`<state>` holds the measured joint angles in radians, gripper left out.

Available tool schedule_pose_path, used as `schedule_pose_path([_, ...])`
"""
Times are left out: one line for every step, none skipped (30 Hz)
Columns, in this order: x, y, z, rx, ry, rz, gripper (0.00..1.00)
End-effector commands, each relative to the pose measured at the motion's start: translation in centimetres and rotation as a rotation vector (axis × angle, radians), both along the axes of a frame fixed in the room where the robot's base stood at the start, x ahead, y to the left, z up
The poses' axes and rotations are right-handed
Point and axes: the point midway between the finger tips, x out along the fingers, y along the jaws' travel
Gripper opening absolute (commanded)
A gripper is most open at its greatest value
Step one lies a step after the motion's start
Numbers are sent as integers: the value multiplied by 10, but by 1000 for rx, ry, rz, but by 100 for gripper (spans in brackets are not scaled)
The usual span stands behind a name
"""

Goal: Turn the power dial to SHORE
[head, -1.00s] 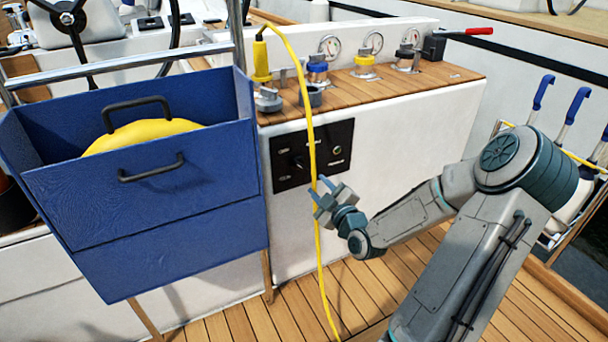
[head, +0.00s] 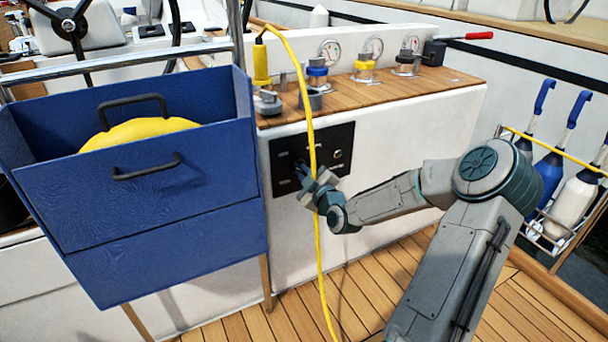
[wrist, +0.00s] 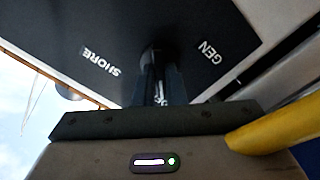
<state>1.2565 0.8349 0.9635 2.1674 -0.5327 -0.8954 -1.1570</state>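The black power panel (head: 342,140) is on the white cockpit wall below the wooden ledge. In the wrist view the panel (wrist: 190,18) fills the top, with a SHORE label (wrist: 100,62) to the left and a GEN label (wrist: 211,52) to the right, both upside down. The dark dial (wrist: 153,52) sits between these labels, and its pointing direction is hard to make out. My gripper (head: 304,173) is at the panel's left part and hides the dial in the head view. In the wrist view its dark fingers (wrist: 160,80) reach up to the dial; their gap is unclear.
A yellow cable (head: 309,95) hangs in front of the panel, close to my gripper; a yellow shape (wrist: 270,130) crosses the wrist view's right. A blue box (head: 150,215) stands left. Winches and valves line the wooden ledge (head: 345,95). Bottles stand in a rack at right.

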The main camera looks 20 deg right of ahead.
Motion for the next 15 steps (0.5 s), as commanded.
schedule_pose_path([0,0,0,0,0,0,0])
schedule_pose_path([0,0,0,0,0,0,0])
schedule_pose_path([0,0,0,0,0,0,0])
schedule_pose_path([0,0,0,0,0,0,0])
schedule_pose_path([0,0,0,0,0,0,0])
schedule_pose_path([0,0,0,1,0,0,0])
schedule_pose_path([0,0,0,3,0,0,0])
schedule_pose_path([0,0,0,6,0,0,0])
schedule_pose_path([0,0,0,10,1,1,0])
schedule_pose_path([0,0,0,16,1,1,0])
schedule_pose_path([0,0,0,23,1,1,0])
schedule_pose_path([0,0,0,35,2,1,0])
schedule_pose_path([0,0,0,45,2,1,0])
schedule_pose_path([0,0,1,58,3,1,0])
schedule_pose_path([0,0,1,76,3,1,0])
